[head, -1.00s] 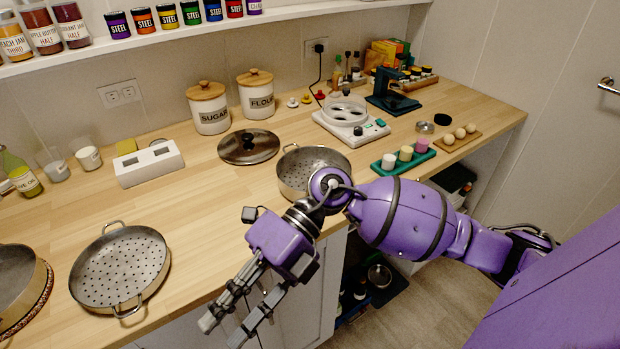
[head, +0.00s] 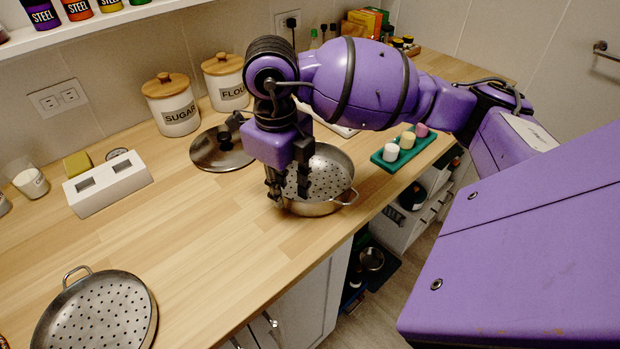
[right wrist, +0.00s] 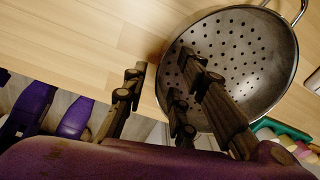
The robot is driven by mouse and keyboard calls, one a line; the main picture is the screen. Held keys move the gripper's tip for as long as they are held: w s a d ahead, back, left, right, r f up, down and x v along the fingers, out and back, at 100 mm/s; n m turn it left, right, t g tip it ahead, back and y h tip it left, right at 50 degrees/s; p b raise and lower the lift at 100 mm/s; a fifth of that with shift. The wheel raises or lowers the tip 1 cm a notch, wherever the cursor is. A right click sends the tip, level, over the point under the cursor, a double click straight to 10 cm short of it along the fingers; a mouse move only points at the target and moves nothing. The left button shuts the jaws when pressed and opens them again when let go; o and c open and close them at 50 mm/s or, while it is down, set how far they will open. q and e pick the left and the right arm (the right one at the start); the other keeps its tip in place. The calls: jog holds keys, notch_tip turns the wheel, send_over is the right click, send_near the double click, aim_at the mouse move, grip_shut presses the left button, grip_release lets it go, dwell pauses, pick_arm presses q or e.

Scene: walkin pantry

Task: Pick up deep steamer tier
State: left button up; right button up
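The deep steamer tier (head: 330,176) is a round metal pan with a perforated floor, a fairly tall wall and loop handles. It stands on the wooden counter in the head view, and shows at the upper right of the right wrist view (right wrist: 235,60). My right gripper (head: 288,192) points down at its left rim, fingers apart. In the right wrist view the gripper (right wrist: 165,90) has a finger on the counter side and fingers over the pan, with the rim between them. Contact with the wall cannot be told. My left gripper is not in view.
A second, shallower perforated pan (head: 95,318) lies at lower left. A dark lid (head: 215,150) sits behind the gripper, with sugar (head: 172,104) and flour (head: 226,82) canisters beyond. A green tray (head: 390,158) is to the right. The counter's middle left is clear.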

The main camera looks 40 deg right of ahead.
jog(key=shift+f, duration=1.2)
grip_shut()
jog(key=shift+r, duration=0.15)
